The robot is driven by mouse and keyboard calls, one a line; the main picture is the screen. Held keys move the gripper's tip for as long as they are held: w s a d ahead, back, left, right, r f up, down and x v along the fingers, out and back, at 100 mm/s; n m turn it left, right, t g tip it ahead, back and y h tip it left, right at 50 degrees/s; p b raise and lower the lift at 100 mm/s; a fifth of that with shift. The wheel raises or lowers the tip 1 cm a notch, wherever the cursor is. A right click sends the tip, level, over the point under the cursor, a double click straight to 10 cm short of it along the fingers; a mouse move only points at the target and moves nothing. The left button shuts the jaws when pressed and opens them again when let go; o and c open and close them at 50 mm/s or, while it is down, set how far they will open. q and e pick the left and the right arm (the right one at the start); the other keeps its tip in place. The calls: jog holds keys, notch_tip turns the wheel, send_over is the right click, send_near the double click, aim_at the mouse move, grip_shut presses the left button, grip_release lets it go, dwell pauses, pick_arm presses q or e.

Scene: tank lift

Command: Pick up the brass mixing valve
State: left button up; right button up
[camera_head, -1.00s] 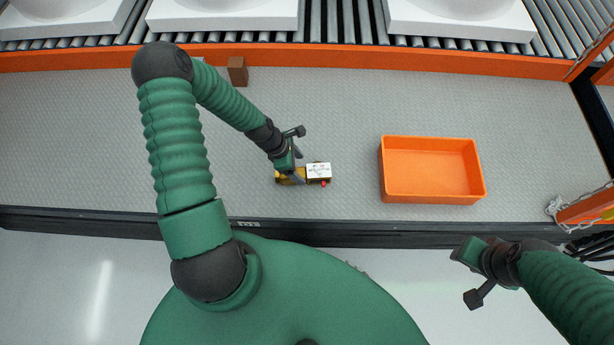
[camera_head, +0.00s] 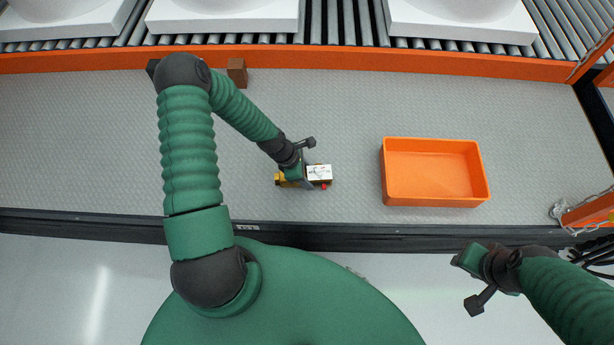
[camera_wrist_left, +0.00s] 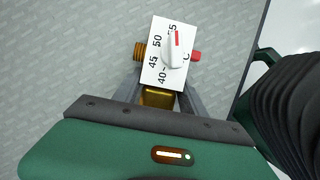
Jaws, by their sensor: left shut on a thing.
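The brass mixing valve (camera_head: 318,173) lies on the grey textured platform in the head view, with a white dial plate, a red end and brass at its left. In the left wrist view the valve (camera_wrist_left: 156,70) shows its white plate with temperature numbers, a white knob, a red cap at the right and a brass port at the left. My left gripper (camera_head: 299,175) is shut on the valve's brass body; its two fingers (camera_wrist_left: 157,96) stand on either side of it. I cannot tell any clearance below the valve. My right gripper (camera_head: 466,278) hangs off the platform's front edge, its fingers unclear.
An orange open bin (camera_head: 435,172), empty, stands right of the valve. A brown block (camera_head: 237,72) sits by the orange rear rail (camera_head: 430,59). Rollers with white basins lie behind the rail. A dark edge (camera_head: 400,238) bounds the platform in front. A chain hangs at the right.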

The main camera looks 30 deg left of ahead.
pick_arm(q)
grip_shut()
